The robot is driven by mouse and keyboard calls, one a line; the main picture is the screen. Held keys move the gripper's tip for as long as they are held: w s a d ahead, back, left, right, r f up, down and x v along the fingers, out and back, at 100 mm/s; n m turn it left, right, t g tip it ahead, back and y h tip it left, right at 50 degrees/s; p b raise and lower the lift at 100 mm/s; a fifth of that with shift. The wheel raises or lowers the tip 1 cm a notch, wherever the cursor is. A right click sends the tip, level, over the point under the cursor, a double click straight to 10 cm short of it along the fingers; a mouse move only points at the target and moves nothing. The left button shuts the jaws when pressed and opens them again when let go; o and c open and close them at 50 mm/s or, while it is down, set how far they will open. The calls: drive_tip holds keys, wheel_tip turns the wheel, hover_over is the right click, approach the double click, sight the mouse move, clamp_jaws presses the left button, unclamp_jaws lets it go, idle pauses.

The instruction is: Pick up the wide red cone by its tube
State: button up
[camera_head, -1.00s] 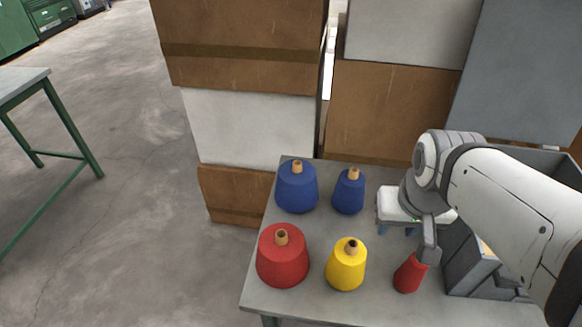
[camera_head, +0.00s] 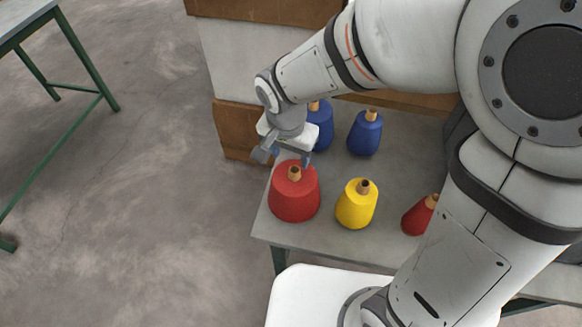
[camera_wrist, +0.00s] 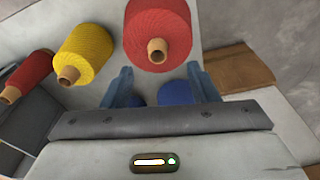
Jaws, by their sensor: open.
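The wide red cone (camera_head: 294,196) stands upright at the table's front left corner, its tan tube (camera_head: 294,173) pointing up. My gripper (camera_head: 285,156) is open and empty, just behind and above this cone, its fingers spread apart. In the wrist view the wide red cone (camera_wrist: 172,22) is at the top, with its tube (camera_wrist: 157,50) beyond the gap between the fingertips of my gripper (camera_wrist: 158,78). Nothing lies between the fingers at the tube, and they appear clear of it.
A yellow cone (camera_head: 357,207) stands right of the wide red one. A slim red cone (camera_head: 419,216) stands further right, partly behind my arm. Two blue cones (camera_head: 319,126) (camera_head: 365,135) stand behind. Cardboard boxes (camera_head: 240,130) rise behind the table (camera_head: 268,226). Open floor lies left.

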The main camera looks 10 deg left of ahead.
sight(294, 169)
drive_tip(key=f, duration=0.2)
drive_tip(key=w+f, duration=0.1)
drive_tip(key=f, duration=0.4)
drive_tip(key=shift+w+d+f, duration=0.2)
drive_tip(key=shift+w+d, duration=0.1)
drive_tip(key=shift+d, duration=0.1)
drive_tip(key=shift+c, duration=0.5)
drive_tip(key=c, duration=1.1)
clamp_jaws()
drive_tip(key=shift+w+r+p, duration=0.1)
drive_tip(key=shift+p, duration=0.2)
